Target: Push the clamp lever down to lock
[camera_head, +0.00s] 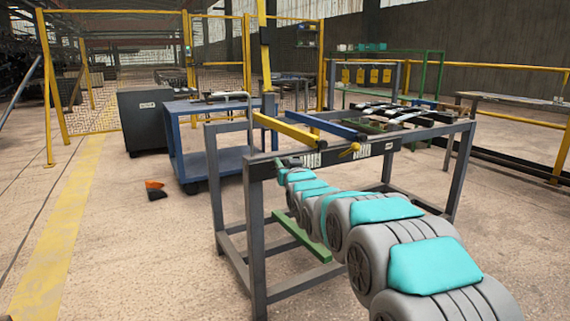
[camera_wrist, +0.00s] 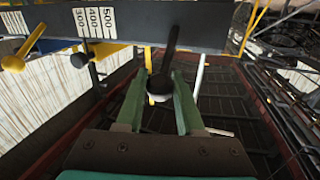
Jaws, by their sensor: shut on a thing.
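In the wrist view a black clamp lever (camera_wrist: 168,58) stands upright against the dark scaled rail (camera_wrist: 140,22), its upper end overlapping the rail's face. Its thick lower end sits between the green fingers of my gripper (camera_wrist: 163,76), which are shut on it. In the head view my gripper (camera_head: 283,168) is at the left end of the rail (camera_head: 335,155), and the black lever is too small to make out.
The rail is on a grey metal frame (camera_head: 257,240) with yellow and blue bars (camera_head: 287,131) across its top. A black knob (camera_wrist: 80,60) hangs below the rail. A blue cart (camera_head: 212,160) stands behind. Open floor lies to the left.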

